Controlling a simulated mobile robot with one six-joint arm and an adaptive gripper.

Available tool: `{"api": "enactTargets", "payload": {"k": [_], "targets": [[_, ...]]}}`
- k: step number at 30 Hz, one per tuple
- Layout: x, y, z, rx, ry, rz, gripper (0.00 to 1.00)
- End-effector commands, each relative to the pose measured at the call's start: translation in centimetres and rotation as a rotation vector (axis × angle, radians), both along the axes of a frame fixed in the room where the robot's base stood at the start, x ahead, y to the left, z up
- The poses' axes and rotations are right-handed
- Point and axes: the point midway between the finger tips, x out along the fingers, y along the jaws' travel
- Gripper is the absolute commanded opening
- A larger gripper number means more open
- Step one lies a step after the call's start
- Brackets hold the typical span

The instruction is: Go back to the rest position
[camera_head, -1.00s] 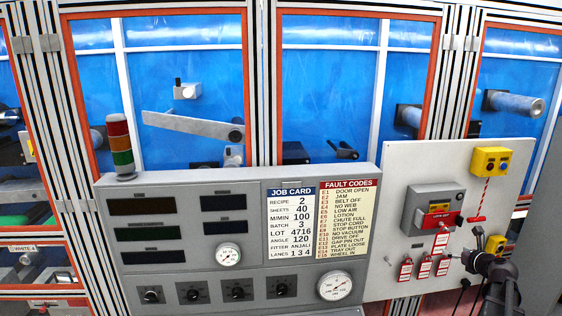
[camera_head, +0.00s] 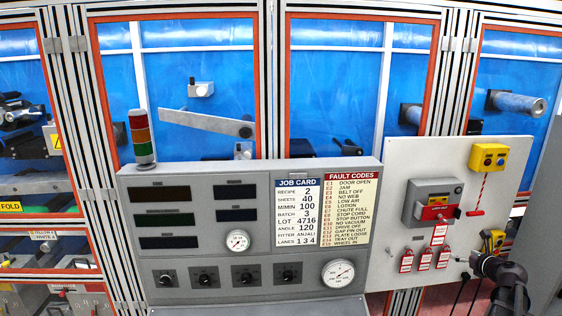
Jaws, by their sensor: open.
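My gripper (camera_head: 476,264) shows at the lower right as a dark shape in front of the white board (camera_head: 390,250). It is near the row of red tags and below the lower yellow box (camera_head: 493,240). Its jaws are open, though the fingers are small and hard to make out. I see nothing held in it. My dark arm runs from it down to the bottom edge.
A grey console (camera_head: 250,265) with a job card (camera_head: 298,212), fault codes, dials and knobs fills the lower middle. A stack light (camera_head: 141,137) stands on its left. The board carries a grey switch box (camera_head: 432,203), red tags (camera_head: 425,259) and an upper yellow box (camera_head: 488,158). Orange-framed windows stand behind.

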Motion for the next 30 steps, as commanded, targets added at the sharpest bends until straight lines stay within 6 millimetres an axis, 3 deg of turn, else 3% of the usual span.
{"api": "enactTargets", "payload": {"k": [8,17,23,30], "targets": [[0.4,3.4,-2.2,-0.104,0.036,0.094,1.00],[0.6,9.3,-6.0,-0.303,0.092,0.280,1.00],[0.0,15.9,-10.6,-0.535,0.143,0.513,1.00],[-2.3,24.7,-17.1,-0.872,0.182,0.894,1.00]]}}
